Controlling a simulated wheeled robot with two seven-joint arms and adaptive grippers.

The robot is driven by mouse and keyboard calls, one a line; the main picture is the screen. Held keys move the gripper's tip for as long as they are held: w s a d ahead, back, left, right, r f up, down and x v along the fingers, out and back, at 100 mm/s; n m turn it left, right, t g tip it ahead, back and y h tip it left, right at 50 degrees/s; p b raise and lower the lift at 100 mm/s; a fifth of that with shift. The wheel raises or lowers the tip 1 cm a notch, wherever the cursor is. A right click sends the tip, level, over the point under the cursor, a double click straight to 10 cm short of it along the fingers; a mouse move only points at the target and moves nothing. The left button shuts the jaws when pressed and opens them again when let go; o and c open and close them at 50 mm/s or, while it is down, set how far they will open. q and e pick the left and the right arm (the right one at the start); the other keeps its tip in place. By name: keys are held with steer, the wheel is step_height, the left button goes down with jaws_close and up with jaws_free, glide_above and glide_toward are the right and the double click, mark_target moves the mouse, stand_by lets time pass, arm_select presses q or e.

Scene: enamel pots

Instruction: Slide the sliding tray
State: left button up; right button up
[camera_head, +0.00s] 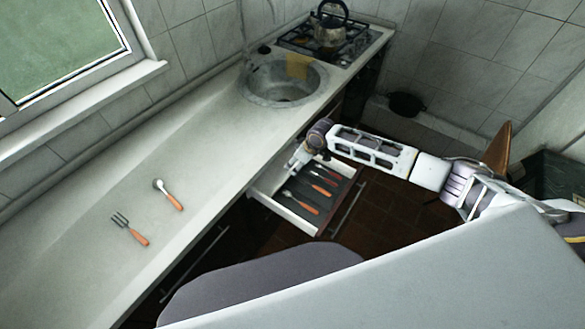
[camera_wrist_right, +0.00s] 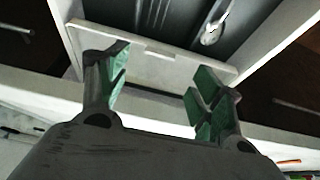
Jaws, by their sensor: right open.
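The sliding tray (camera_head: 283,210) is a white-walled drawer pulled out from under the counter, with a dark grey lining. Several pieces of cutlery with orange handles (camera_head: 301,201) lie in it. My right gripper (camera_head: 296,160) is at the tray's counter-side end, by the counter edge. In the right wrist view my right gripper (camera_wrist_right: 160,88) is open and empty, its green-padded fingers apart near the tray's white end wall (camera_wrist_right: 155,62). Contact with that wall cannot be told. A spoon (camera_wrist_right: 212,30) shows inside the tray there. My left gripper is not in view.
A fork (camera_head: 130,230) and a spoon (camera_head: 168,195) lie on the long counter (camera_head: 110,275). A sink (camera_head: 283,80) and a stove with a kettle (camera_head: 330,28) are farther back. A grey rounded seat (camera_head: 260,280) stands near the drawer front.

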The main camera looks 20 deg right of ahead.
mark_target(291, 170)
steer(key=shift+x, duration=3.3)
steer(key=c, duration=1.5)
steer(key=shift+o, duration=0.2)
steer(key=shift+w+a+b, duration=0.6)
steer(key=shift+w+a, duration=0.05)
steer(key=shift+w, duration=0.25)
steer(key=shift+w+a+b, duration=0.55)
steer(key=shift+w+a, duration=0.1)
steer(key=shift+w, duration=0.25)
steer(key=o, duration=1.5)
steer(key=shift+c, duration=0.2)
